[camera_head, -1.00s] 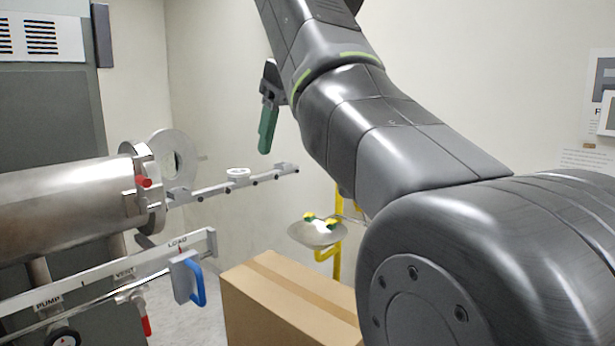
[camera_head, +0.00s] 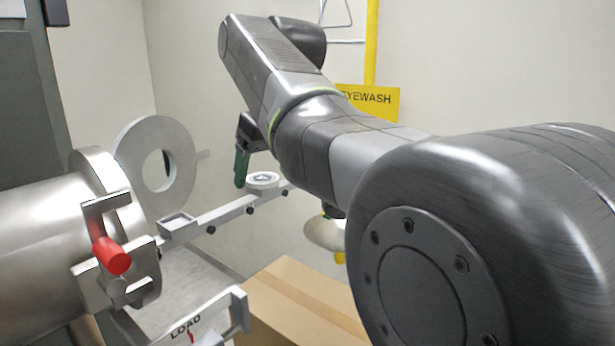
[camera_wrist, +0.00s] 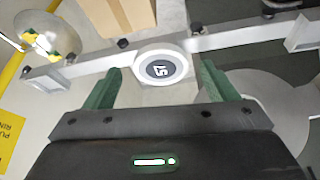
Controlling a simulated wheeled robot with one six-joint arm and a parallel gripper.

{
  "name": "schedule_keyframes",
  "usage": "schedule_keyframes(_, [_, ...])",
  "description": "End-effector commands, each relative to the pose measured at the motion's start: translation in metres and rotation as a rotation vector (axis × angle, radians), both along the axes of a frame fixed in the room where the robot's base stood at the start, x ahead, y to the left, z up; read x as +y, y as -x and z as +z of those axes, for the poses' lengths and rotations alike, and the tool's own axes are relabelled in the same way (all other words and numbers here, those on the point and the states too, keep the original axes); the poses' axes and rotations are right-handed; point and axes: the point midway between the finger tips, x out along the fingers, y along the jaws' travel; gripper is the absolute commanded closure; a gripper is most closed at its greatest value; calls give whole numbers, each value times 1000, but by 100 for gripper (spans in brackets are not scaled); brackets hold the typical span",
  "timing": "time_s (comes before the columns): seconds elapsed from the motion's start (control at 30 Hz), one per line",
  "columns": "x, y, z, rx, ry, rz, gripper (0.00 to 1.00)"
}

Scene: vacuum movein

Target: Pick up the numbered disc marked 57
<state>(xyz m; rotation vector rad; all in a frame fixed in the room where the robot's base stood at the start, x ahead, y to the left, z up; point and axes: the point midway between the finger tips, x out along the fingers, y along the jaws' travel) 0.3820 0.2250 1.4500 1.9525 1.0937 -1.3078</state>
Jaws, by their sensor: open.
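The numbered disc (camera_head: 262,179) is a small white disc with a dark centre, resting on a holder on the grey rail (camera_head: 228,213). In the wrist view the disc (camera_wrist: 160,68) shows its number turned around, and it reads as 57. My gripper (camera_wrist: 161,74) is open and empty, with its two green fingers on either side of the disc in that picture. In the head view the gripper (camera_head: 242,167) hangs just left of the disc and slightly higher. I see no contact; the exact gap is unclear.
A steel chamber (camera_head: 40,230) with a red-handled clamp (camera_head: 111,256) and a round open flange (camera_head: 128,160) stand left of the rail. A cardboard box (camera_head: 300,300) is below. The eyewash bowl (camera_head: 322,234) and yellow sign (camera_head: 368,102) are behind my arm.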

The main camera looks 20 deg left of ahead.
Motion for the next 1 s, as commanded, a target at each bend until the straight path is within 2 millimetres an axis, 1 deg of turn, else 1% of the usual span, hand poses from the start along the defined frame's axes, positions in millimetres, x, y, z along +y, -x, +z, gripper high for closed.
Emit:
schedule_keyframes(0.1, [3,-1,-8,0,0,0,21])
schedule_keyframes(0.33, [3,-2,-9,0,0,1,21])
schedule_keyframes(0.47, [3,-2,-9,0,0,1,46])
schedule_keyframes(0.5, [3,-2,-9,0,0,1,54])
schedule_keyframes(0.6, [3,-2,-9,0,0,1,72])
schedule_keyframes(0.87, [3,-2,-8,-2,0,1,72])
schedule_keyframes(1.0, [3,-2,-2,-2,-1,1,72])
